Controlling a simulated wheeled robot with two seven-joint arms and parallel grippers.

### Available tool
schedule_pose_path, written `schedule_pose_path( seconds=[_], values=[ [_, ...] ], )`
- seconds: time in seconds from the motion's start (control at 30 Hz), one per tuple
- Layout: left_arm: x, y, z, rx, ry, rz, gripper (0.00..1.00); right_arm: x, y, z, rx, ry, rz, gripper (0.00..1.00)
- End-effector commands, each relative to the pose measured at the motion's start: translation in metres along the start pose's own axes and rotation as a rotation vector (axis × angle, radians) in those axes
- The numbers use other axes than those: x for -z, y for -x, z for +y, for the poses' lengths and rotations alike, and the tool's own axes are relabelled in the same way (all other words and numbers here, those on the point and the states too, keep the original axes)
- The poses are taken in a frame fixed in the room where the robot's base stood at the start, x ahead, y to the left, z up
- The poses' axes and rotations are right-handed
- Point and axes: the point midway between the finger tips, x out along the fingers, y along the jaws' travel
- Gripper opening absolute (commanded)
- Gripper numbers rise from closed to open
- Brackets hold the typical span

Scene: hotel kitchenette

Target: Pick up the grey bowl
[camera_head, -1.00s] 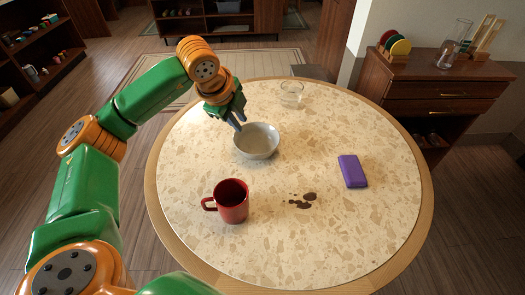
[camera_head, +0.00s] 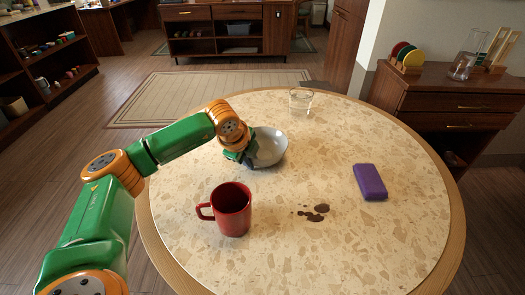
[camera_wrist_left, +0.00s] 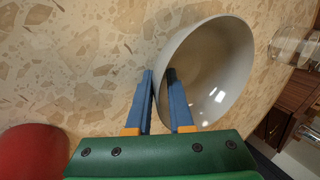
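The grey bowl (camera_head: 271,147) stands on the round table (camera_head: 330,248), its left side hidden behind my left gripper (camera_head: 238,158) in the head view. In the left wrist view the bowl (camera_wrist_left: 222,70) lies ahead and to the right. My left gripper (camera_wrist_left: 161,80) straddles the bowl's near rim: one blue finger is outside the wall, the other inside it. A gap shows between the fingers, so it looks open around the rim. My right gripper is not in view.
A red mug (camera_head: 233,212) stands in front of the bowl, near my left arm. A clear glass (camera_head: 300,101) stands behind it. A purple case (camera_head: 370,182) and a dark spill (camera_head: 313,212) are to the right. The table's right side has free room.

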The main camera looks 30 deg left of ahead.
Motion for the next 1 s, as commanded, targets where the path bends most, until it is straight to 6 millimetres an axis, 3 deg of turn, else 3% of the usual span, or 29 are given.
schedule_pose_path(
  seconds=[0.07,0.13,0.17,1.0],
  values=[
    [0.0,0.0002,0.0,0.0,0.0,0.0,0.2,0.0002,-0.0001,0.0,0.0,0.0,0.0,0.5],
    [0.0,0.0003,0.0,0.0,0.0,0.0,0.01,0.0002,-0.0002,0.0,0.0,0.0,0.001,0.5],
    [0.0,0.0003,0.0,0.0,0.0,0.0,0.0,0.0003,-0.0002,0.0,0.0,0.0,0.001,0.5],
    [0.0,0.0005,0.0,0.0,0.001,0.0,0.0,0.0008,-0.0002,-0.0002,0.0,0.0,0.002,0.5]
  ],
)
